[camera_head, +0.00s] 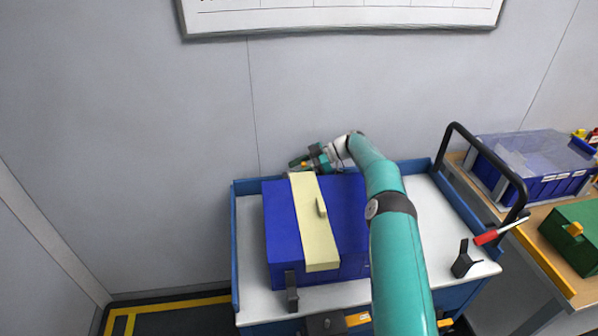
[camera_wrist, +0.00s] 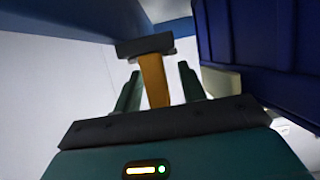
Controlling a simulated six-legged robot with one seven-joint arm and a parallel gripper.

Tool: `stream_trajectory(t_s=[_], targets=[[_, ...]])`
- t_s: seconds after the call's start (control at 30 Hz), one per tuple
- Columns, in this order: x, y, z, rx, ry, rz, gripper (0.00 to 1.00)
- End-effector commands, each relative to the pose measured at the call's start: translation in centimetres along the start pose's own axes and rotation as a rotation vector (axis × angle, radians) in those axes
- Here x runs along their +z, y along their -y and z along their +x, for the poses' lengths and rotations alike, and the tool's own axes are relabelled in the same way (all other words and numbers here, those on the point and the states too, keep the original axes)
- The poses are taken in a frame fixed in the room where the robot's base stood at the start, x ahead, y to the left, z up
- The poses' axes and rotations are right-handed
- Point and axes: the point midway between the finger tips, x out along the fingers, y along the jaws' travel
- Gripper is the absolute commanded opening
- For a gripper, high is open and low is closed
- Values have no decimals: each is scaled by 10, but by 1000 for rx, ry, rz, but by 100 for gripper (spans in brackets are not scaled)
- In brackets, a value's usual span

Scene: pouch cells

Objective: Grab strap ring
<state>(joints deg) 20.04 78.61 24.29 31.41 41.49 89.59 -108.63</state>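I cannot tell which part is the strap ring. My gripper (camera_head: 298,162) is behind the box's far left edge. In the wrist view my gripper (camera_wrist: 160,88) has its two teal fingers apart. An orange upright piece (camera_wrist: 153,80) with a dark crossbar (camera_wrist: 145,45) shows between them, with gaps on both sides. The blue box (camera_wrist: 260,40) is close on the right, with a pale piece (camera_wrist: 221,80) below it, perhaps the strap.
The cart (camera_head: 440,230) has a white top, blue rims and a black handle (camera_head: 490,160). A dark bracket (camera_head: 465,262) stands on its right. A blue bin (camera_head: 540,185) and green box (camera_head: 578,240) are on a side bench. A wall is close behind.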

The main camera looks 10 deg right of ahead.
Motion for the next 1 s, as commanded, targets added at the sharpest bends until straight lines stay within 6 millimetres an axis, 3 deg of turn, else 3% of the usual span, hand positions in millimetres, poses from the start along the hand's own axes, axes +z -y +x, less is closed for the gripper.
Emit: stream_trajectory(t_s=[0.03,0.2,0.57,0.83,1.0], targets=[[0,0,1,-1,0,0,30],[0,0,0,-1,0,0,0],[-4,0,1,-1,-1,-1,0],[-30,0,-9,0,0,-3,0],[-42,10,-15,-1,-1,1,0]])
